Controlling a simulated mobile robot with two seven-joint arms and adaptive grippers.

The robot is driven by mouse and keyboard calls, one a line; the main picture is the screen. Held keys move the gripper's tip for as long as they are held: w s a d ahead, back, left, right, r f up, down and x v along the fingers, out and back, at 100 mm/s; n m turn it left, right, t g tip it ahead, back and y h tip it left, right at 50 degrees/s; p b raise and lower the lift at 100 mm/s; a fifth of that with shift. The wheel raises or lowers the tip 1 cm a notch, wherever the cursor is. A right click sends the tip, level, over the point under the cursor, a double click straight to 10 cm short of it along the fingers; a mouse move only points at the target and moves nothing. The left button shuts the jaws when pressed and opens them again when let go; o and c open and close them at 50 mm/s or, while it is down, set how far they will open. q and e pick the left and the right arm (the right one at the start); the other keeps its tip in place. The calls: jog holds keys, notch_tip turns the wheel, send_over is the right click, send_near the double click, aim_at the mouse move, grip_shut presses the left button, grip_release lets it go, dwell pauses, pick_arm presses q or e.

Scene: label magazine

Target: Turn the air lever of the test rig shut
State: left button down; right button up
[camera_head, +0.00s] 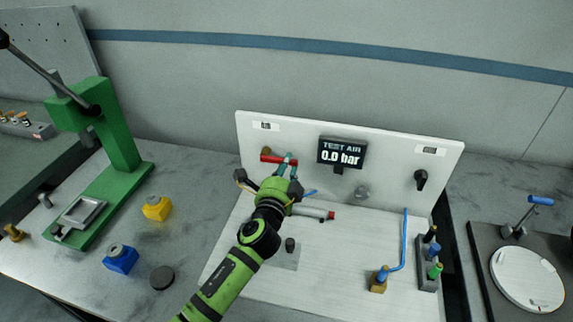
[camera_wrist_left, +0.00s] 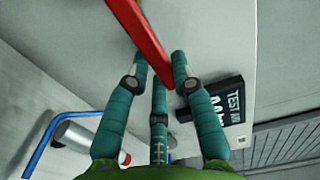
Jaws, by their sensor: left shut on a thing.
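The red air lever (camera_head: 272,158) is on the upright white panel of the test rig (camera_head: 215,0). It lies roughly level, at a brass fitting on the panel's left side. In the left wrist view the red lever (camera_wrist_left: 140,35) runs down from the top, its end between my teal fingers. My left gripper (camera_head: 289,161) is shut on the lever, and it also shows in the left wrist view (camera_wrist_left: 158,68). The test air display (camera_head: 341,153) reads 0.0 bar. My gripper hides part of the panel. My right gripper is not in view.
A black knob (camera_head: 420,179) is on the panel's right side. A blue hose (camera_head: 405,240) and several coloured fittings stand on the right of the rig base. A green press (camera_head: 115,150), a yellow block (camera_head: 157,208) and a blue block (camera_head: 120,259) stand left.

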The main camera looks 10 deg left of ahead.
pick_arm(q)
jog(key=shift+f+m, duration=0.2)
jog(key=shift+m, duration=0.1)
jog(key=c, duration=1)
grip_release()
jog(key=shift+c, duration=0.2)
jog(key=s, duration=1.2)
jog(key=shift+a, duration=0.2)
